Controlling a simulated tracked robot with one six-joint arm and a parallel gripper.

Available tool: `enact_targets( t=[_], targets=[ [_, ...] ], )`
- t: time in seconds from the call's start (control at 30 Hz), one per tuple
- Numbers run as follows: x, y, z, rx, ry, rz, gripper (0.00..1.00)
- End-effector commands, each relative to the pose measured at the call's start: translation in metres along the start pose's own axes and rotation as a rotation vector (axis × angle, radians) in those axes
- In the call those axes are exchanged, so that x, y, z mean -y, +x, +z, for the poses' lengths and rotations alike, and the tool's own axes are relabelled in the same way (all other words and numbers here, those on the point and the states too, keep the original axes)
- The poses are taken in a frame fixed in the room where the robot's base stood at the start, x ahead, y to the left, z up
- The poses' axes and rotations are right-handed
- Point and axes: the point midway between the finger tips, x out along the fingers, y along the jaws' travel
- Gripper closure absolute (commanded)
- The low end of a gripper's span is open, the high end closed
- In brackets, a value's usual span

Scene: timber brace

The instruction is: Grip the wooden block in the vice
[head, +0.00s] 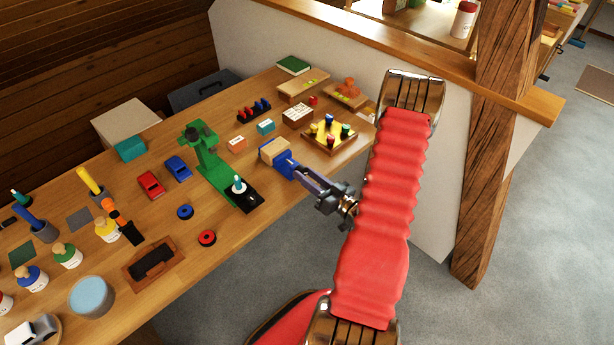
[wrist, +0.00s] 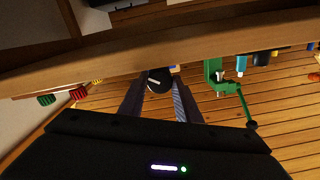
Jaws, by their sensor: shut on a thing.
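The blue vice (head: 284,165) stands at the front edge of the wooden workbench (head: 130,215), right of the green press. The wooden block (head: 275,149) sits at its jaws; whether both jaws touch the block is unclear. My gripper (head: 299,174) reaches in from the right, beyond the bench edge, up to the front of the vice. In the wrist view, my gripper (wrist: 159,90) has its two fingers on either side of a dark round knob (wrist: 158,80) at the vice's front and is shut on it.
The green press (head: 207,165) stands close left of the vice. A wooden tray with coloured pegs (head: 330,135) lies to the right, near the edge. Cars, bottles and rings crowd the bench's left. A timber post (head: 490,165) stands right of my arm. Open floor lies in front.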

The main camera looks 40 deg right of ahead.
Motion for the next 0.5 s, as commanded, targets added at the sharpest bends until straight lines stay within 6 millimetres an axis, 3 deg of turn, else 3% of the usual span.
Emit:
enact_targets(
  t=[0.5],
  targets=[
    [-0.001,-0.0005,0.0008,0.002,0.101,0.003,0.92]
  ],
)
